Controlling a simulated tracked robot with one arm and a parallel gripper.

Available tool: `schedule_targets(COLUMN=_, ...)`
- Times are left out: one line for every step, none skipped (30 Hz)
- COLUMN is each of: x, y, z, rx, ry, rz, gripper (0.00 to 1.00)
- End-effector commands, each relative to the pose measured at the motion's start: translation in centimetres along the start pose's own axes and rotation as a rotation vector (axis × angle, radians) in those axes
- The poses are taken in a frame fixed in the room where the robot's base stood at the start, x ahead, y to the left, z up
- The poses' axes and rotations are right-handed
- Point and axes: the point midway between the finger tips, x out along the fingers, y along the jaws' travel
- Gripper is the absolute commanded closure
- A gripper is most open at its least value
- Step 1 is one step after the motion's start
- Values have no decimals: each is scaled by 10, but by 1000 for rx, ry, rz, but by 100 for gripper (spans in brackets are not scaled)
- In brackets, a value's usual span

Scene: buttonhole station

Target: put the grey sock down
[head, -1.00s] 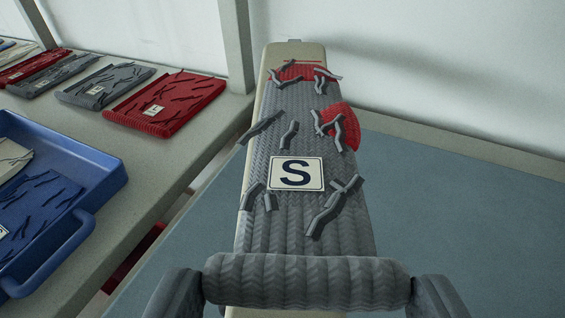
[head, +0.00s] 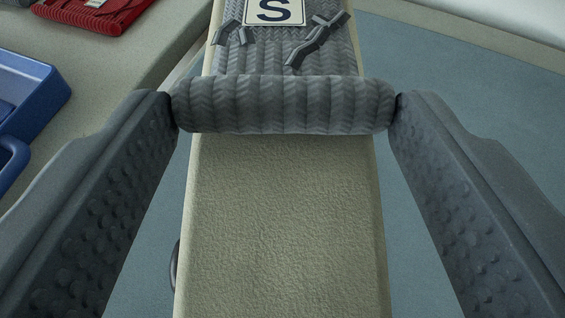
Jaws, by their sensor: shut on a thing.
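The grey sock (head: 335,62) lies over a long beige board, and only its near part shows. A white label (head: 275,10) with a dark S is on it, cut by the top edge. The sock's near end is a thick ribbed roll (head: 283,105) across the board (head: 285,220). My gripper (head: 285,100) is shut on this roll, one fingertip at each end of it. The board's near part is bare. The far part of the sock is out of view.
A blue tray (head: 40,85) stands on the side table at the left. A red folded piece (head: 95,12) lies behind it at the upper left. Blue-grey surface (head: 480,100) to the right of the board is clear.

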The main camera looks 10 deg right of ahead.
Motion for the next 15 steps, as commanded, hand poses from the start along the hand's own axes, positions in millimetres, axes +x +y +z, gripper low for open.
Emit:
schedule_targets(x=0, y=0, z=0, rx=0, ry=-1, rz=0, gripper=59)
schedule_targets(x=0, y=0, z=0, rx=0, ry=-1, rz=0, gripper=59)
schedule_targets(x=0, y=0, z=0, rx=0, ry=-1, rz=0, gripper=35)
schedule_targets(x=0, y=0, z=0, rx=0, ry=-1, rz=0, gripper=26)
schedule_targets(x=0, y=0, z=0, rx=0, ry=-1, rz=0, gripper=18)
schedule_targets(x=0, y=0, z=0, rx=0, ry=-1, rz=1, gripper=16)
schedule_targets(x=0, y=0, z=0, rx=1, ry=-1, rz=1, gripper=16)
schedule_targets(x=0, y=0, z=0, rx=1, ry=-1, rz=1, gripper=16)
schedule_targets(x=0, y=1, z=0, rx=1, ry=-1, rz=1, gripper=16)
schedule_targets(x=0, y=1, z=0, rx=1, ry=0, rz=1, gripper=16)
schedule_targets(x=0, y=1, z=0, rx=1, ry=0, rz=1, gripper=16)
schedule_targets(x=0, y=1, z=0, rx=1, ry=0, rz=1, gripper=16)
schedule_targets(x=0, y=1, z=0, rx=1, ry=-1, rz=1, gripper=16)
schedule_targets(x=-1, y=1, z=-1, rx=1, ry=0, rz=1, gripper=16)
schedule_targets(x=-2, y=1, z=-1, rx=1, ry=0, rz=1, gripper=16)
